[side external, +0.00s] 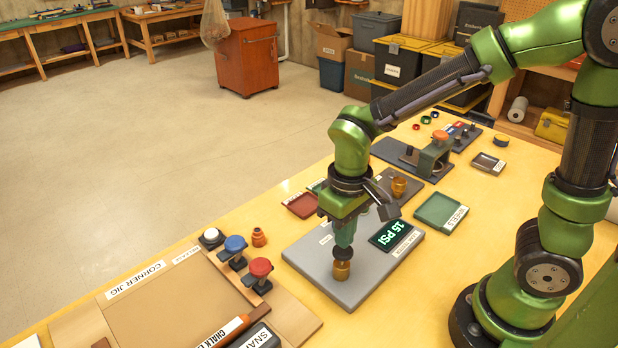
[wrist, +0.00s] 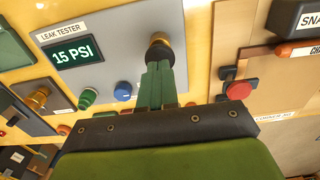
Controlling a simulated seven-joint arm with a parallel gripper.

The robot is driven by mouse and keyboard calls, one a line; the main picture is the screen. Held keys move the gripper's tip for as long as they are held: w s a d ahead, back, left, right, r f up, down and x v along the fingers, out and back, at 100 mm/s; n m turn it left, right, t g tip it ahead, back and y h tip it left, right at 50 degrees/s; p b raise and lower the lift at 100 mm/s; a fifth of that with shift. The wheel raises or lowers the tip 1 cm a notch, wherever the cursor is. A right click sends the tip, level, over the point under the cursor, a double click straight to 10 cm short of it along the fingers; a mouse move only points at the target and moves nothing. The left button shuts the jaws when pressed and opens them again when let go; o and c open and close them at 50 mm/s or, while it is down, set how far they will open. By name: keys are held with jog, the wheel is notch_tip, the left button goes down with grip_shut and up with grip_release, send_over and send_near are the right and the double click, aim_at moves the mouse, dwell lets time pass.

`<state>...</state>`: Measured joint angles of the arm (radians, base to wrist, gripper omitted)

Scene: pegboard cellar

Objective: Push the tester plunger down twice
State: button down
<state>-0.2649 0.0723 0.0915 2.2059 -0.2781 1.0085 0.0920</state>
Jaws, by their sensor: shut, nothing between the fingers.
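The leak tester is a grey plate (side external: 318,272) on the yellow table. Its display (side external: 389,236) reads 15 PSI, and the display also shows in the wrist view (wrist: 73,54). The plunger (side external: 342,270) has a black knob over a brass collar and stands at the plate's front part; it also shows in the wrist view (wrist: 159,42). My gripper (side external: 343,243) points down with its fingers shut and empty. The fingertips are right over the black knob and look to be at or touching its top; the exact contact is hidden.
A corner jig board (side external: 165,300) with red and blue clamps lies to the left. A green tray (side external: 441,212) and a brass fitting (side external: 399,186) stand behind the tester.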

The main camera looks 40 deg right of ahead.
jog(key=shift+f, duration=0.1)
jog(key=shift+f, duration=1.75)
jog(key=shift+r, duration=3.4)
jog(key=shift+f, duration=0.1)
